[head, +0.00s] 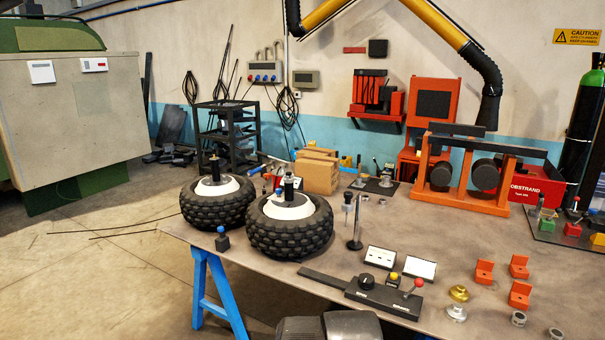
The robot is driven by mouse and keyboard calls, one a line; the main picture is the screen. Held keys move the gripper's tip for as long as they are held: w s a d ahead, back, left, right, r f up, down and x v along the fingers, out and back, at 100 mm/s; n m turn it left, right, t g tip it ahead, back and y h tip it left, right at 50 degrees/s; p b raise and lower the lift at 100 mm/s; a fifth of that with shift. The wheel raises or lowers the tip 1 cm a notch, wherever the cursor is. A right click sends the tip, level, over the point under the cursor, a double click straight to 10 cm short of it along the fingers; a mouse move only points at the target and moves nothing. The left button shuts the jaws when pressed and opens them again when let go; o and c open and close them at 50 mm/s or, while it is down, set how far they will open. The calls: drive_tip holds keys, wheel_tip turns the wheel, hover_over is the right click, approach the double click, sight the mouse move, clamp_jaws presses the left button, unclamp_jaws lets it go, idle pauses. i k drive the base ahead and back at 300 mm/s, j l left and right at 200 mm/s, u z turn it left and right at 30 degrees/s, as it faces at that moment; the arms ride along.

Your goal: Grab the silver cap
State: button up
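Two small, low, round silver-grey pieces stand at the table's front edge on the right. One silver-grey round piece (518,318) is fully in view, and the other (556,334) is cut by the bottom of the picture. They look like caps with dark tops, but I cannot tell which one is the silver cap. A gold knob on a silver round base (457,302) stands to their left. No fingers of my gripper show in the head view, so its state is hidden.
Orange brackets (519,294) stand just behind the silver pieces. A black control bar (365,293) with a knob and red-topped lever lies to the left. Two knobby tyres (290,235) sit on the table's left. Bare tabletop (440,240) lies in the middle.

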sight(455, 313)
drive_tip(key=i+l+z, duration=0.2)
drive_tip(key=i+z, duration=0.15)
drive_tip(key=i+l+z, duration=0.1)
drive_tip(key=i+z, duration=0.55)
